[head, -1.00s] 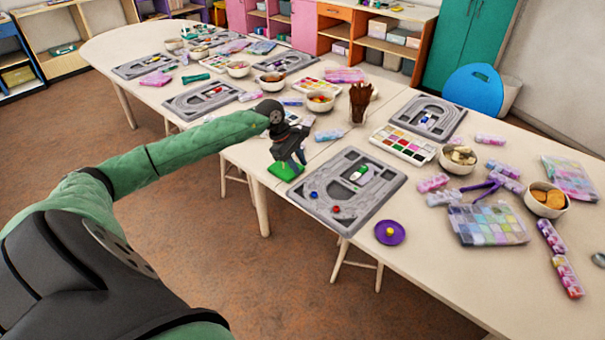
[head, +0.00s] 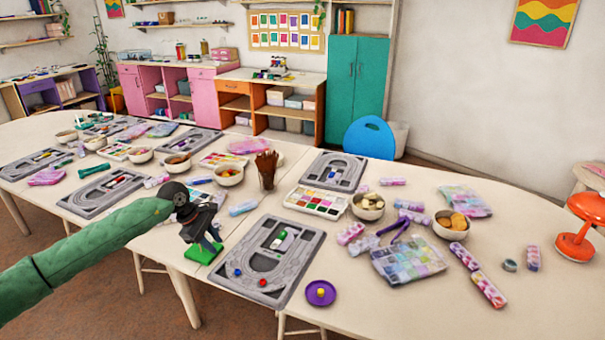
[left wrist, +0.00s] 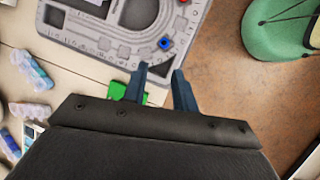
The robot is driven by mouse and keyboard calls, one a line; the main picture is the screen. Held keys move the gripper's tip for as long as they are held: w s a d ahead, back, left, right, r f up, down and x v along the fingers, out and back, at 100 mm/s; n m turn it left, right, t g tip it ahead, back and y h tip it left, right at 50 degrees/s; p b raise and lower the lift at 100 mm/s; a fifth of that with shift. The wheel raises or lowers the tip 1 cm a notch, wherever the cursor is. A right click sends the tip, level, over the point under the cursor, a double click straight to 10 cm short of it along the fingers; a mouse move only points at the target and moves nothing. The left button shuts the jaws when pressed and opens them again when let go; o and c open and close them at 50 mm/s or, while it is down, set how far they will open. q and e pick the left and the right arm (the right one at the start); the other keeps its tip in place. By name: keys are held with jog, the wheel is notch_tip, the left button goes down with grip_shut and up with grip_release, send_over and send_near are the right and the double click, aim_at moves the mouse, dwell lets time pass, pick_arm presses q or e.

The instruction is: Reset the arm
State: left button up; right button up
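My left gripper (head: 212,243) is above the table beside the near grey bead board (head: 222,278), over a green square (head: 203,252). In the left wrist view its two fingers (left wrist: 160,80) are apart with nothing between them. A blue bead (head: 237,272) and a red bead (head: 263,282) are on the board; the blue bead also shows ahead of the fingers in the left wrist view (left wrist: 165,43). A green and white piece (head: 278,239) lies in the board's middle recess. My right gripper is not in view.
A purple dish (head: 313,301) with a yellow bead is right of the board. A brown brush holder (head: 267,170), a paint set (head: 316,202), bowls and bead boxes crowd the table behind. An orange lamp (head: 577,245) stands at the far right. The front right tabletop is clear.

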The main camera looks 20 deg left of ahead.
pick_arm(q)
jog(key=s+d+r+n+t+h, duration=0.1)
jog(key=d+r+n+t+h, duration=0.4)
jog(key=d+n, duration=0.6)
jog(key=s+d+r+n+t+h, duration=0.1)
jog(key=d+n+t+h, duration=0.2)
jog(key=d+n+t, duration=0.8)
jog(key=s+f+n+g+y, duration=0.5)
jog(key=s+f+n+y, duration=0.9)
jog(key=n, duration=0.8)
jog(key=s+d+f+n+g+h, duration=0.1)
jog(key=s+d+f+n+g, duration=0.15)
jog(key=s, duration=0.35)
jog(key=s+d+f+n+g, duration=0.1)
jog(key=s+d+n+g, duration=0.1)
jog(key=s+n+g, duration=0.3)
jog(key=s+d+f+g+h, duration=0.1)
jog(key=s+d+f+g, duration=0.1)
jog(key=s, duration=0.6)
jog(key=s+d+f+g, duration=0.1)
jog(key=d+f, duration=0.1)
jog(key=f, duration=1.1)
jog(key=s+d+f+g, duration=0.1)
jog(key=d+f, duration=0.2)
jog(key=f, duration=1)
